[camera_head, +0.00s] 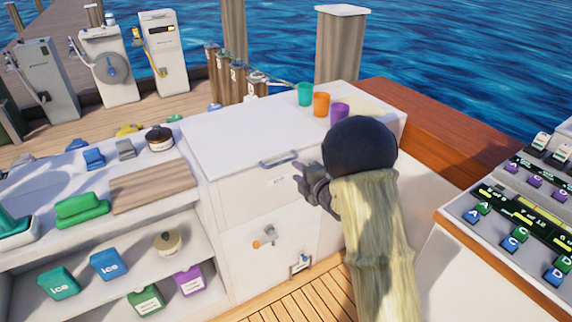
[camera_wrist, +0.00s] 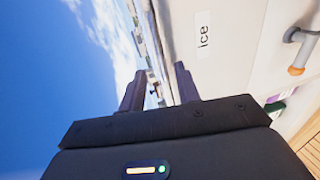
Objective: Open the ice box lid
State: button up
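The ice box (camera_head: 240,195) is a white cabinet with a small label on its front; the label reads "ice" in the wrist view (camera_wrist: 204,38). Its flat white lid (camera_head: 245,130) lies closed on top. A grey bar handle (camera_head: 279,158) sits at the lid's front edge. My gripper (camera_head: 302,180) is just right of the handle and in front of the box. In the wrist view my gripper (camera_wrist: 158,84) has its two fingers apart, with nothing clearly held between them. A small dark part shows beyond the gap, too small to name.
Teal, orange (camera_head: 321,104) and purple cups stand on the counter right of the lid. A tap (camera_head: 265,242) with an orange end juts from the lower front. A shelf with ice packs (camera_head: 108,263) is at left. A button console (camera_head: 515,225) is at right.

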aim_at(284, 162)
jog(key=x, duration=0.7)
jog(key=shift+w+a+f, duration=0.1)
jog(key=shift+w+a, duration=0.15)
jog(key=shift+w, duration=0.05)
grip_shut()
